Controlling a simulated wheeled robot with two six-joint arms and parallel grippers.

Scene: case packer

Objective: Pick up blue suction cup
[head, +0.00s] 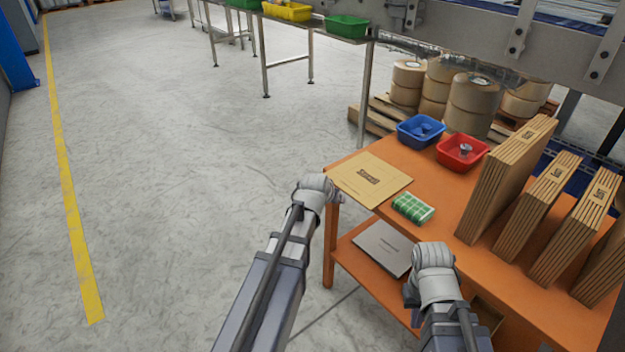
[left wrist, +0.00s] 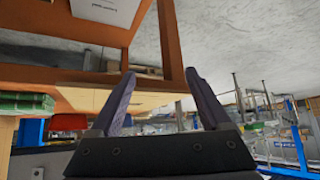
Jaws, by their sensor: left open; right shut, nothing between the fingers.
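A blue bin (head: 408,137) stands on the orange table's far left corner. A small blue piece (head: 426,129), which looks like the blue suction cup, lies inside it. My left gripper (left wrist: 160,84) is open and empty in the left wrist view; in the head view its arm ends just left of the table, short of the bin. My right gripper (head: 411,293) is low at the table's front edge, shut and empty, with its fingers mostly hidden by the wrist. Neither gripper touches the bin.
A red bin (head: 476,164) with a grey part in it stands right of the blue one. A flat cardboard sheet (head: 350,173) and a green-and-white pack (head: 412,208) lie on the table. Upright carton stacks (head: 500,190) fill its right side. The floor at left is clear.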

